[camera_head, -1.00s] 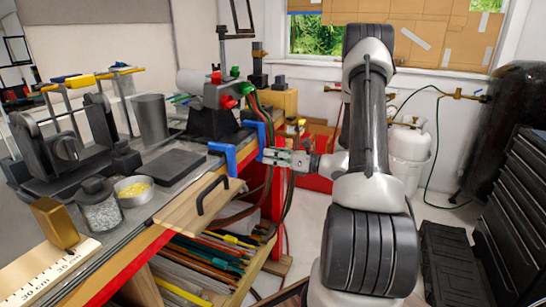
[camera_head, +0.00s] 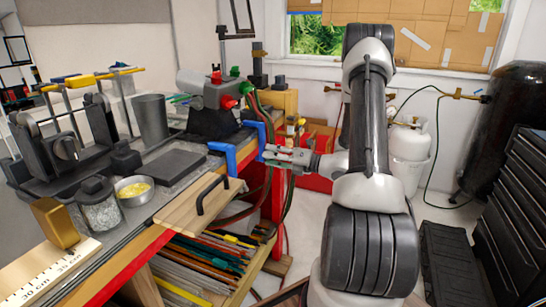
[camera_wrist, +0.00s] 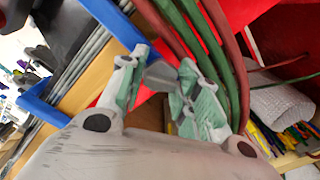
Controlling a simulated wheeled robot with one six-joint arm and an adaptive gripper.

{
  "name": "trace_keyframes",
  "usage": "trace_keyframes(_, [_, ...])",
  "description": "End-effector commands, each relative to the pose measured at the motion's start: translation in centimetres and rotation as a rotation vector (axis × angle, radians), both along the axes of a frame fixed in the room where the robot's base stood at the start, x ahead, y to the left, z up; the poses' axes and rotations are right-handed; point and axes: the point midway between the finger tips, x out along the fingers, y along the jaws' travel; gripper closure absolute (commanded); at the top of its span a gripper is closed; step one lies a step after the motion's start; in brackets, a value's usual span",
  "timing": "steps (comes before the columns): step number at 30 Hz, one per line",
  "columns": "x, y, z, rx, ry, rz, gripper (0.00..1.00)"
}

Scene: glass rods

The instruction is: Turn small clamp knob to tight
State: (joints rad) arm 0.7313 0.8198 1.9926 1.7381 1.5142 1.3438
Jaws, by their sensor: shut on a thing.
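Two blue clamps grip the bench edge in the head view, a nearer one (camera_head: 229,160) and a farther one (camera_head: 260,133). My gripper (camera_head: 268,155) is level, at the lower end of the farther clamp, pointing left. In the wrist view a blue clamp frame (camera_wrist: 108,22) runs past my fingertips (camera_wrist: 161,72). My fingers are shut on a small grey knob (camera_wrist: 160,76) between their green-padded tips.
Red and green hoses (camera_head: 286,205) hang close behind my gripper and pass near the fingers in the wrist view (camera_wrist: 214,45). Racks of coloured rods (camera_head: 205,262) lie below.

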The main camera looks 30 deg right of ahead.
Motion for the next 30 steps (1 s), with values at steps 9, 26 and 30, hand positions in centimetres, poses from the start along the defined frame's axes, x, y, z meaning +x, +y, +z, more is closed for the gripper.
trace_keyframes(9, [-0.01, -0.07, -0.05, 0.034, 0.028, -0.002, 0.92])
trace_keyframes(26, [0.00, -0.05, -0.03, 0.034, 0.027, -0.001, 0.49])
trace_keyframes(30, [0.00, -0.04, -0.02, 0.034, 0.027, -0.001, 0.49])
